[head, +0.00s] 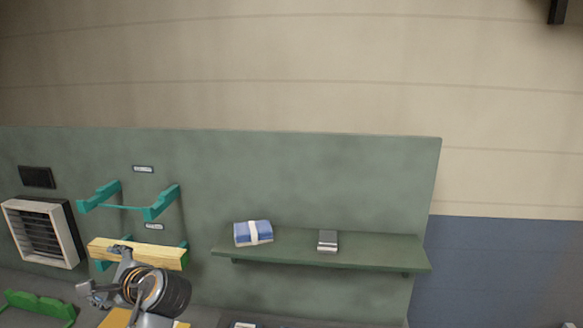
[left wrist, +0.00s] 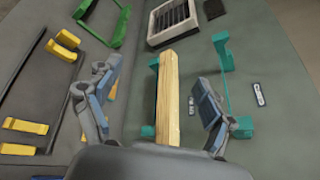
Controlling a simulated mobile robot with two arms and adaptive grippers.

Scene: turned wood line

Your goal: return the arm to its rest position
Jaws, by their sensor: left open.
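My left gripper (head: 112,268) is at the lower left of the head view, in front of the green panel. In the left wrist view its two fingers (left wrist: 158,92) are spread wide, with a pale square wooden bar (left wrist: 168,98) showing between them and gaps on both sides. In the head view the bar (head: 160,256) lies level on the lower pair of teal brackets (head: 183,245). I cannot tell how far the fingers are from the bar. The upper teal bracket (head: 162,203) is empty. My right gripper is not in view.
A green shelf (head: 290,248) to the right holds a blue cloth bundle (head: 253,233) with a white band and a small grey block (head: 328,241). A louvred vent (head: 42,233) is left of the brackets. Yellow holders (left wrist: 24,127) and a green frame (left wrist: 112,20) show in the wrist view.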

